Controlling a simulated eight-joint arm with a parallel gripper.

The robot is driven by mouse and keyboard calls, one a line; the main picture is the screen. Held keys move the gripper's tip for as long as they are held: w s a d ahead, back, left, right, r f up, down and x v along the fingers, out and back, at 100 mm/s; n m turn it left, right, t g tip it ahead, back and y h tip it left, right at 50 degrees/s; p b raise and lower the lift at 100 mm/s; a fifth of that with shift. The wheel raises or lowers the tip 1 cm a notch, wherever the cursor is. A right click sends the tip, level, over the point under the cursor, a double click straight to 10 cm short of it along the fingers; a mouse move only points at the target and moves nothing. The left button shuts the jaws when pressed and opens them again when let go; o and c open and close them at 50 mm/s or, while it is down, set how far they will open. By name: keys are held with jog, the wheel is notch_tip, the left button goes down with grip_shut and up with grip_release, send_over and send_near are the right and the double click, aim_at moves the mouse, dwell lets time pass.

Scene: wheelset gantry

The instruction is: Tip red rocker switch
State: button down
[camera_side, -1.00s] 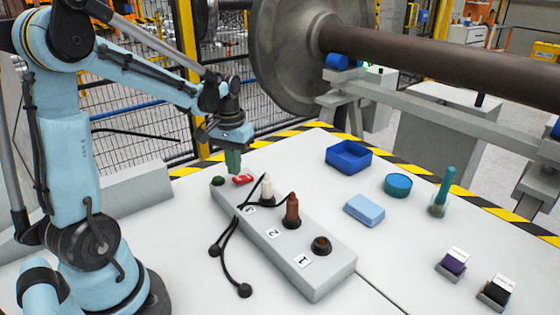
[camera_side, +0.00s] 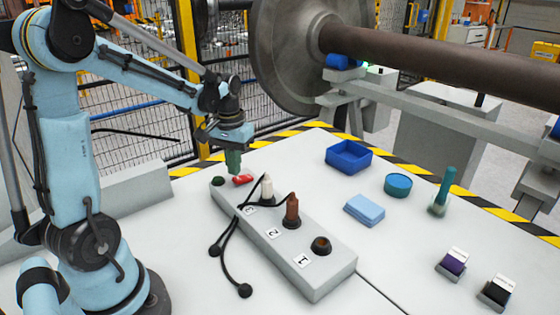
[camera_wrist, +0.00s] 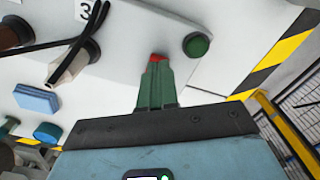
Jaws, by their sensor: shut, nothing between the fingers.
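The red rocker switch (camera_side: 243,179) sits on top of the grey panel box (camera_side: 280,238) at its far left end, between a green round button (camera_side: 218,181) and the white plug at 3. My gripper (camera_side: 234,172) points down with its green fingers shut and empty, its tips right at the switch. In the wrist view, my gripper's fingertips (camera_wrist: 157,66) cover most of the switch, and only a red sliver (camera_wrist: 156,57) shows past them. I cannot tell whether they touch it. The green button (camera_wrist: 196,45) is beside the fingers.
A white plug (camera_side: 267,188) and a brown plug (camera_side: 292,209) with black cables stand in the box; socket 1 (camera_side: 321,245) is empty. A blue tray (camera_side: 348,156), a light blue block (camera_side: 364,209) and a teal round tin (camera_side: 398,184) lie to the right.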

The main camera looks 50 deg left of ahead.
jog(key=shift+f, duration=1.05)
dwell(0.7)
jog(key=shift+r, duration=3.55)
jog(key=s+d+m+t, duration=0.2)
jog(key=d+m+t, duration=0.1)
jog(key=d, duration=0.5)
jog(key=s+d+m+t, duration=0.2)
jog(key=d+m+t, duration=0.1)
jog(key=d, duration=0.5)
jog(key=shift+r+t, duration=0.2)
jog(key=shift+t, duration=0.4)
